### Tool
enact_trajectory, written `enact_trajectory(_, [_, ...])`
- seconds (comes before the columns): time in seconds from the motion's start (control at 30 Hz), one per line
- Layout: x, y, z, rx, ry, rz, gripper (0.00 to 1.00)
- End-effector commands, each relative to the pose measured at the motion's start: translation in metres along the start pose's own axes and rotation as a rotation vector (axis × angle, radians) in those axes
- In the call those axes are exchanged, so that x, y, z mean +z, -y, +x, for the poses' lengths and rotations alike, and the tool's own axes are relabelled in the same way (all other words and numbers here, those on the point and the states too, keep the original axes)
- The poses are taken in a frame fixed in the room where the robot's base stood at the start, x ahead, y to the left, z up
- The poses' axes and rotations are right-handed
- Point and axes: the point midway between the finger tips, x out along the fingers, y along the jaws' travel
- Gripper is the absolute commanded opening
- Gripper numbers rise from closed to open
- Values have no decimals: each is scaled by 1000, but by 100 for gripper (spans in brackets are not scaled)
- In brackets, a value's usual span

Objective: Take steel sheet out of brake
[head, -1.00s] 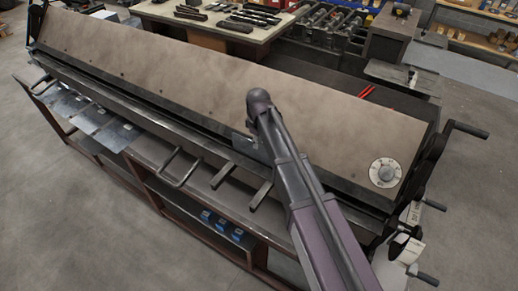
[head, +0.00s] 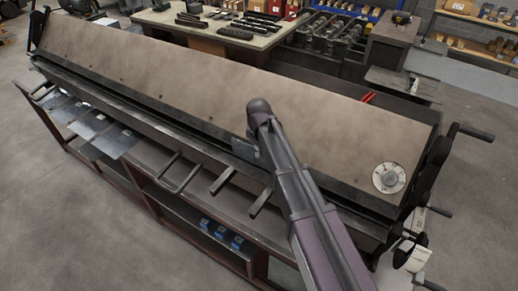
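The brake (head: 225,85) is a long machine with a brown sloping top, running from the upper left to the right. A small grey flat piece (head: 244,149), which looks like the steel sheet, shows at its front edge beside my arm. Most of this piece is hidden, and I cannot tell how deep it sits in the brake. My arm reaches in from the lower right and ends in a rounded dark joint over the brake. My gripper is hidden behind the arm, so its fingers and any hold on the sheet do not show.
Several loose grey sheets (head: 117,142) lie on the stand's ledge at left. Bar handles (head: 182,176) stick out from the brake's front. Crank handles (head: 474,133) and a dial (head: 389,178) are at its right end. A table with tools (head: 205,38) stands behind. The floor in front is clear.

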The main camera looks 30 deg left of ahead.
Motion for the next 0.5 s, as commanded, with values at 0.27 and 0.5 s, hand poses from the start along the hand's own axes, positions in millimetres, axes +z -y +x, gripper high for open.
enact_trajectory(0.27, [0,0,-3,1,0,1,0])
enact_trajectory(0.5, [0,0,-8,0,0,0,0])
